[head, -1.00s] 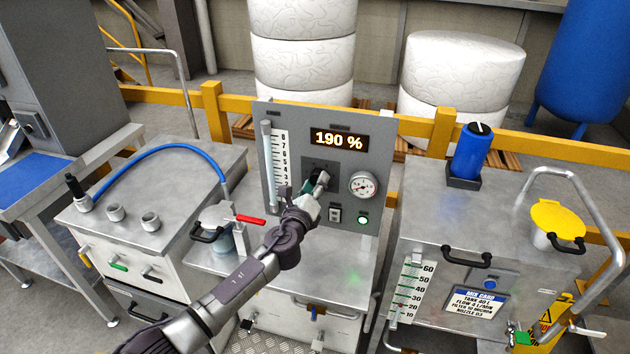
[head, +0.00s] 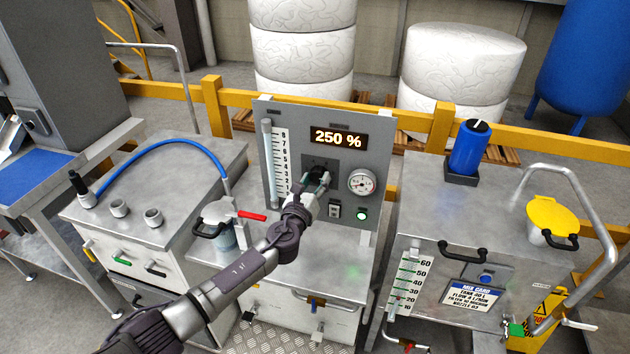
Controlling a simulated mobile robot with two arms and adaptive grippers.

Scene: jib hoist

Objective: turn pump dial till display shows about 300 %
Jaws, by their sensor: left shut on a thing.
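The display (head: 339,137) on the grey control panel (head: 289,119) reads 250 % in lit digits. The black pump dial (head: 318,171) sits below the display, on a dark plate. My left gripper (head: 319,181) is shut on the dial, with its fingers on either side of the knob. The fingers partly hide the dial, so its pointer cannot be read. My right gripper is not in view.
A round gauge (head: 361,182), a rocker switch (head: 334,211) and a green lamp (head: 361,214) sit close to the dial. A level scale (head: 275,160) is at the panel's left. A red-handled valve (head: 250,215) stands near my left arm.

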